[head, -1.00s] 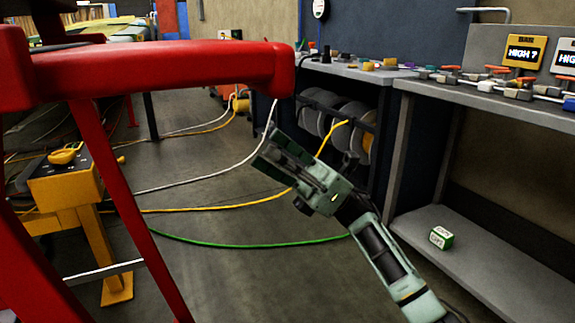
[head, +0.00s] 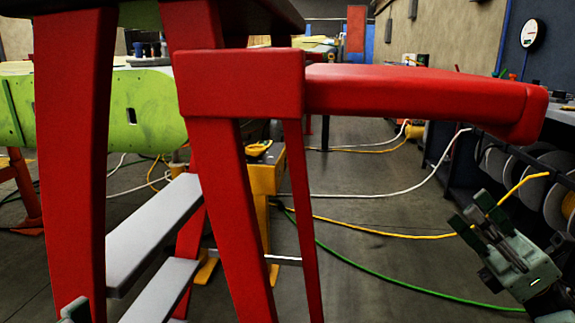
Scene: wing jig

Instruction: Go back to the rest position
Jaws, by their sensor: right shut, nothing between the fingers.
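My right gripper (head: 472,212) shows at the lower right of the head view, its arm coming in from the bottom right corner. Its fingers point up and left over the floor, shut and empty. It is below the red beam (head: 420,92) in the picture and apart from the shelving at the right. A small grey-green piece at the bottom left edge looks like part of my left gripper (head: 76,312). Most of it is outside the frame, so its fingers cannot be made out.
A red stand with grey steps (head: 150,232) fills the left and centre, close by. A green panel (head: 140,108) is behind it. A yellow post (head: 264,180) stands beyond. White, yellow and green cables (head: 400,286) cross the floor. Reels (head: 530,185) sit in the right-hand shelving.

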